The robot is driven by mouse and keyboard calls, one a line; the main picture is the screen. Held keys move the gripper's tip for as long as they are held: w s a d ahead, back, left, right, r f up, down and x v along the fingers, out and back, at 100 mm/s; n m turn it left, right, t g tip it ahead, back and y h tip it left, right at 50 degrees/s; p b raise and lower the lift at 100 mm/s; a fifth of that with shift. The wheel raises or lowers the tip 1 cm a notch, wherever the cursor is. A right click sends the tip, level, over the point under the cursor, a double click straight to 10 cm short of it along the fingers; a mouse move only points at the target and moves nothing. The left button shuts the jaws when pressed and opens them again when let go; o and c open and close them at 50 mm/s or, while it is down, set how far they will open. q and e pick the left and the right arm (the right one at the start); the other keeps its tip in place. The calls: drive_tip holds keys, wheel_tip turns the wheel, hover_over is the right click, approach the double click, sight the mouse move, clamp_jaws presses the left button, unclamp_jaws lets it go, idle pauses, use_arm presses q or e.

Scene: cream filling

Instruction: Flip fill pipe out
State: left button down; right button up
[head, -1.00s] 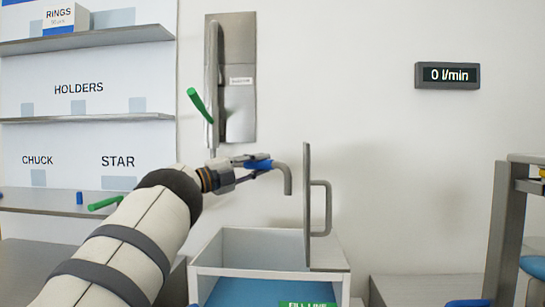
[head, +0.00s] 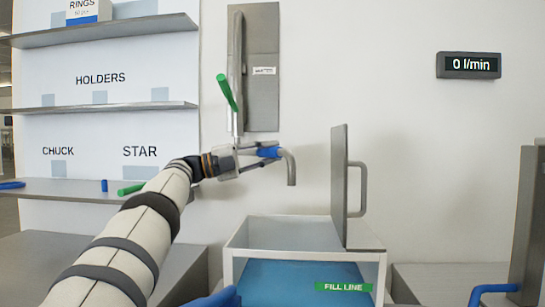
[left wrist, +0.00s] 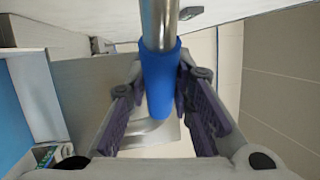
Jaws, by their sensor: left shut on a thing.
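The fill pipe (head: 290,165) is a bent grey metal tube with a blue sleeve, and its end points down. In the head view it shows in front of the wall, above the left part of the clear tank (head: 232,248). My left gripper (head: 268,152) is shut on the blue sleeve. The left wrist view shows the sleeve (left wrist: 158,82) between both purple-padded fingers, with bare metal pipe (left wrist: 158,22) beyond it. The pipe's joint at the wall is partly hidden by my gripper.
An upright grey panel with a handle (head: 339,185) stands on the tank, right of the pipe. A green lever (head: 227,92) sits at the wall plate (head: 263,95). The flow display (head: 468,65) reads 0 l/min. Shelves (head: 110,110) stand at left.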

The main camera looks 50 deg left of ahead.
use_arm(q)
drive_tip(key=shift+f, duration=0.1)
idle(0.4)
drive_tip(key=c, duration=1.4)
unclamp_jaws()
drive_tip(key=shift+s, duration=0.2)
drive_tip(key=shift+s, duration=0.1)
drive_tip(key=v, duration=0.7)
drive_tip(key=shift+s+a, duration=0.1)
drive_tip(key=shift+a, duration=0.05)
